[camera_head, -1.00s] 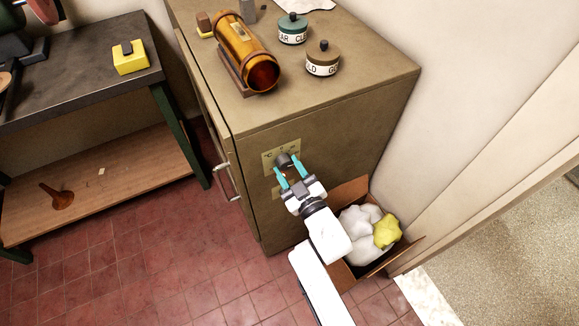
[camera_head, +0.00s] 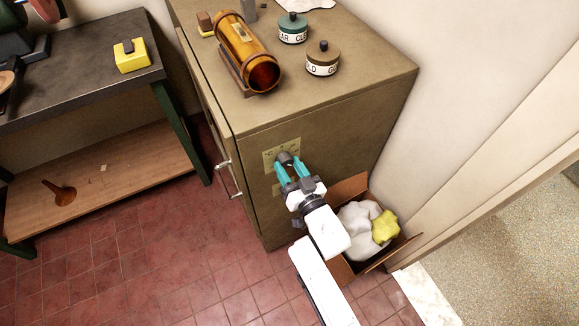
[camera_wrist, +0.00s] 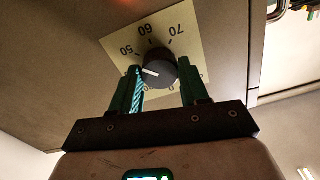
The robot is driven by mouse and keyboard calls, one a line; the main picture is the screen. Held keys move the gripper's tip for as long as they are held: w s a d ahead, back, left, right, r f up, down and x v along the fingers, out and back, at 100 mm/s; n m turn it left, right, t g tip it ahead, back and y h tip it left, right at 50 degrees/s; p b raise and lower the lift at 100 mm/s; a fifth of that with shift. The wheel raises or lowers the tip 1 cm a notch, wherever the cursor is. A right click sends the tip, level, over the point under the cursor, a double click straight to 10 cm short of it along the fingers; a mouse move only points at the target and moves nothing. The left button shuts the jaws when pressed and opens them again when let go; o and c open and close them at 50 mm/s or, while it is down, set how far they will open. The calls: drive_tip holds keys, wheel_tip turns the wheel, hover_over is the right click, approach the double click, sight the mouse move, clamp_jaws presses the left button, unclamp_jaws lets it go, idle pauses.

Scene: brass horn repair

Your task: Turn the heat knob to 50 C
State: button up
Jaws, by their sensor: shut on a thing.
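The heat knob (camera_wrist: 160,66) is dark and round on a pale dial plate (camera_wrist: 186,48) marked 50, 60 and 70, with other marks partly hidden. Its white pointer line points left in the wrist view, a little below the 50 mark. In the head view the knob (camera_head: 286,158) and plate (camera_head: 270,157) are on the side of a brown cabinet (camera_head: 265,215). My gripper (camera_head: 291,167) has its teal fingers shut on the knob, one on each side. In the wrist view the fingers hide the lower dial marks.
An open cardboard box (camera_head: 350,188) with white and yellow wads stands beside the cabinet, close to my arm. A workbench (camera_head: 75,85) is at left. The red tiled floor in front is clear.

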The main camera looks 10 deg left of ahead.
drive_tip(key=shift+f, duration=0.15)
drive_tip(key=o, duration=1)
drive_tip(key=shift+o, duration=0.2)
drive_tip(key=shift+s+d, duration=0.1)
drive_tip(key=p+v, duration=0.2)
drive_tip(key=v, duration=0.8)
drive_tip(key=shift+s+d+p, duration=0.2)
drive_tip(key=shift+s+p, duration=0.05)
drive_tip(key=shift+p, duration=0.05)
